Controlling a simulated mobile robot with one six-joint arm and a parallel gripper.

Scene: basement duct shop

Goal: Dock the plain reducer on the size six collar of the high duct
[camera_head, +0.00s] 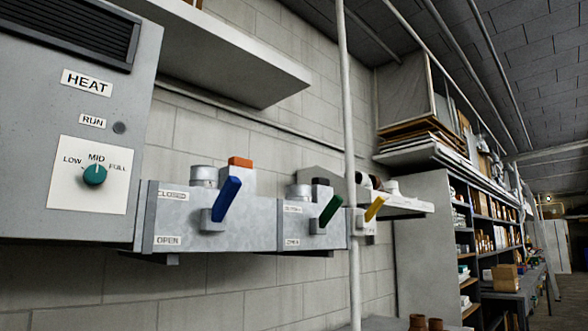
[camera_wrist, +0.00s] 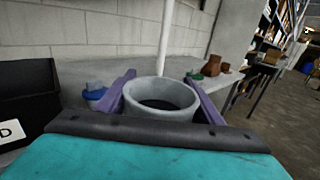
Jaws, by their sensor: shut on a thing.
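The high duct (camera_head: 235,225) is a grey sheet-metal run along the block wall in the head view. Round grey collars stand on its top: one near the left (camera_head: 204,175), one in the middle (camera_head: 299,191), and what looks like another farther right (camera_head: 391,187). I cannot read a size on any collar. In the wrist view, my gripper (camera_wrist: 161,79) has its purple fingers shut on a grey, round, open-topped piece (camera_wrist: 160,90), which looks like the plain reducer. It is held upright, above a grey surface. My gripper and the piece do not show in the head view.
Blue (camera_head: 227,198), green (camera_head: 330,210) and yellow (camera_head: 376,206) levers stick out from the duct. An orange-topped block (camera_head: 240,162) stands beside the left collar. A white vertical pipe (camera_head: 347,120) crosses in front. A shelf (camera_head: 215,50) overhangs. A black bin (camera_wrist: 25,100) is left in the wrist view.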

